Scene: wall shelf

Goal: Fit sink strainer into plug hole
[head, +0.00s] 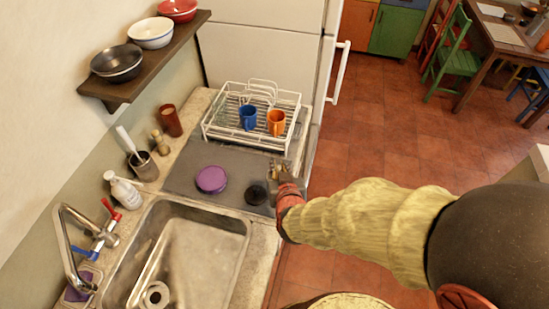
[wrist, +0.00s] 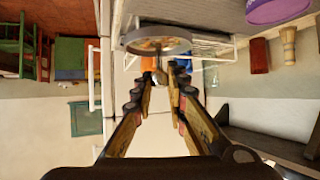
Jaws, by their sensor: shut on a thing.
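The sink strainer, a small round disc with a grey rim (wrist: 157,47), shows at my fingertips in the wrist view. My gripper (wrist: 163,76) is shut on it. In the head view my gripper (head: 277,171) is over the right edge of the dark worktop beside the sink, and I cannot clearly make out the strainer there. The plug hole (head: 155,294) is a pale ring in the floor of the steel sink (head: 200,252), near the bottom of the head view and well away from my gripper.
A purple round thing (head: 211,179) and a black round thing (head: 257,194) are on the dark worktop. A dish rack (head: 222,133) with a blue mug (head: 248,117) and an orange mug (head: 276,122) stands behind. The tap (head: 69,240) and soap bottle (head: 124,190) stand left of the sink.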

